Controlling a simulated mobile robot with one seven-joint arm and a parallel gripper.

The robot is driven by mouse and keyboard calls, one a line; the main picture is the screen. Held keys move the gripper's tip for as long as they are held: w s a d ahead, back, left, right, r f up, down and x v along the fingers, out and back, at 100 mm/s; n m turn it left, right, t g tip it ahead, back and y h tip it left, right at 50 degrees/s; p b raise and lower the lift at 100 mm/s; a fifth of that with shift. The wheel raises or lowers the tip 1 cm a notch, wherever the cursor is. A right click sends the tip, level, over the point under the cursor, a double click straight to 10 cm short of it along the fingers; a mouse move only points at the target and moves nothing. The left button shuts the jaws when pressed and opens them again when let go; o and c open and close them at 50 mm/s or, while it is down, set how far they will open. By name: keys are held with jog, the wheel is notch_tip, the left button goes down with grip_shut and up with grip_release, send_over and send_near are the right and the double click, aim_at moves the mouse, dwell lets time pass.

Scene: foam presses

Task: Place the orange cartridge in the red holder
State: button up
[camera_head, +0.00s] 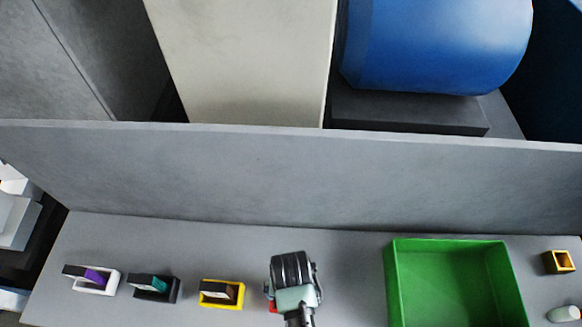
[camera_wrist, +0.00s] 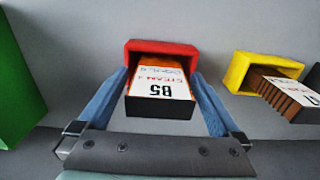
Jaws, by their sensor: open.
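The orange cartridge (camera_wrist: 160,106) shows in the wrist view as a dark block with orange-brown sides and a white label reading 85. Its far end sits inside the red holder (camera_wrist: 160,47), and its near end sticks out towards me. My gripper (camera_wrist: 161,82) is open, with one blue finger on each side of the cartridge and the tips close to the holder's front. I cannot tell whether the fingers touch it. In the head view my gripper (camera_head: 292,272) hides the cartridge and most of the red holder (camera_head: 271,303).
A yellow holder (camera_head: 240,294) with a brown cartridge stands to the left in the head view. Beyond it are a black holder (camera_head: 174,290) and a white holder (camera_head: 110,281). A green bin (camera_head: 392,285) stands to the right. A grey wall (camera_head: 290,180) runs behind.

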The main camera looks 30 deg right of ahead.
notch_tip(320, 180, up, 12)
jog(key=shift+r+b, duration=0.2)
jog(key=shift+b, duration=0.2)
dwell(0.6)
